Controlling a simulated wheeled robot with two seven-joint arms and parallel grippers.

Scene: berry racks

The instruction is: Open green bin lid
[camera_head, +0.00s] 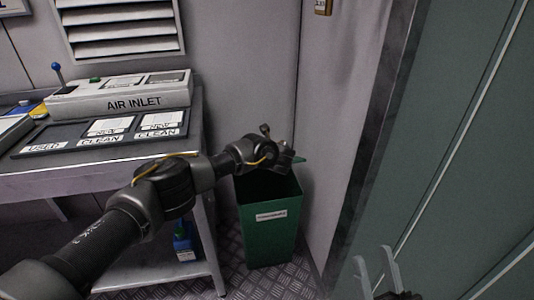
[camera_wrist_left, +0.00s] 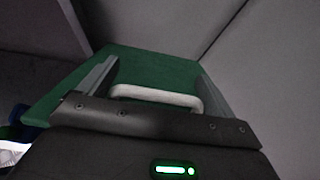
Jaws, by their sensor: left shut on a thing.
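The green bin (camera_head: 265,230) stands on the floor right of the bench, with a white label on its front. Its dark inside shows at the top, so the lid is at least partly raised. A thin part of the green lid (camera_head: 299,160) shows behind my left gripper (camera_head: 286,156). In the left wrist view the green lid (camera_wrist_left: 150,63) fills the middle, and its pale handle (camera_wrist_left: 157,96) lies between the fingers of my left gripper, which is shut on it. The lid's hinge is hidden. My right gripper (camera_head: 375,257) is open and empty at the lower right.
A bench (camera_head: 80,180) at the left carries an air inlet box (camera_head: 120,98) and a tray with labelled cards (camera_head: 100,133). A small blue container (camera_head: 183,242) is on its lower shelf. Walls are close behind the bin, and a green panel (camera_head: 450,150) fills the right.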

